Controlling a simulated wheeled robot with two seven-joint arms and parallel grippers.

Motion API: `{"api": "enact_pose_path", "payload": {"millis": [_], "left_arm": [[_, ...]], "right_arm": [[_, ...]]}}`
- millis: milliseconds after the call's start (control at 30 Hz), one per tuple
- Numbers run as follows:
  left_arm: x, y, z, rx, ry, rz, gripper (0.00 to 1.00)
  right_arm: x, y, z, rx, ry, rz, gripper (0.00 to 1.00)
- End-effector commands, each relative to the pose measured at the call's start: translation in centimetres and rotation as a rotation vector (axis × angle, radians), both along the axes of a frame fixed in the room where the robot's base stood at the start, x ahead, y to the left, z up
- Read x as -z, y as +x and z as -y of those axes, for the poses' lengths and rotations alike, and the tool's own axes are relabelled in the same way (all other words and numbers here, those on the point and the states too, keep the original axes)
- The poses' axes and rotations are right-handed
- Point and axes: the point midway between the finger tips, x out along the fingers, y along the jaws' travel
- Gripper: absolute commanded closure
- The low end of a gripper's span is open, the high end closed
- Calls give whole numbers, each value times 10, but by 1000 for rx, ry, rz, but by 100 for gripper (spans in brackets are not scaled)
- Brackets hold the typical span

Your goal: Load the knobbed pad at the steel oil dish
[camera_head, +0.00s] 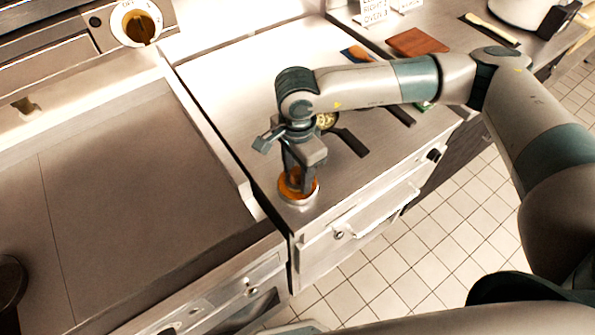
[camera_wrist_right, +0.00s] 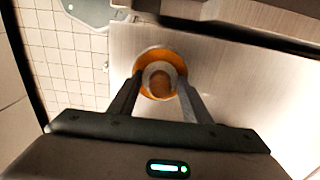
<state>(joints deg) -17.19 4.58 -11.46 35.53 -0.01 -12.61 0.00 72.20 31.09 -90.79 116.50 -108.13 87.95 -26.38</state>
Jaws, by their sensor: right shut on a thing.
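The steel oil dish (camera_head: 299,204) stands on the steel counter near its front left corner, with orange oil inside its rim. My right gripper (camera_head: 298,184) points down into the dish and is shut on the knobbed pad. In the right wrist view, the pad's brown knob (camera_wrist_right: 161,82) shows between the two fingers, with a pale ring around it and the orange of the dish (camera_wrist_right: 143,60) around that. The fingers hide much of the pad, and I cannot tell how deep it sits in the oil. My left gripper is not in view.
A wide flat griddle (camera_head: 130,185) lies left of the counter, behind a raised edge. A dark flat tool (camera_head: 351,143) lies right of the gripper. A brown board (camera_head: 417,42) and small signs (camera_head: 374,11) are farther back. Tiled floor (camera_head: 440,225) lies beyond the counter's front edge.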

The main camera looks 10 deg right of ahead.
Motion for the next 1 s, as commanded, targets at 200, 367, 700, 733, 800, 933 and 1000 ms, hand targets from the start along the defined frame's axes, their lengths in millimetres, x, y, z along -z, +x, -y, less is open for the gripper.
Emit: {"api": "enact_pose_path", "payload": {"millis": [200, 367, 700, 733, 800, 933, 1000], "left_arm": [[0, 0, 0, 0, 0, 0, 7], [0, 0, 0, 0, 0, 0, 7], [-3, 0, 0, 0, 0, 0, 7], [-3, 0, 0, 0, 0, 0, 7], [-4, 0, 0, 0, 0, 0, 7], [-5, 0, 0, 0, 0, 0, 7], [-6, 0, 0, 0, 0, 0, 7]], "right_arm": [[3, -2, 1, -1, -2, -6, 74], [3, -2, 1, -1, -2, -6, 74], [-15, -1, 0, 0, -1, -3, 74], [-17, -1, 0, 0, -1, -3, 74], [-22, -1, 0, -1, -1, -2, 74], [-31, 0, 0, -1, 0, -1, 74], [-36, 0, 0, -1, 0, -1, 74]]}}
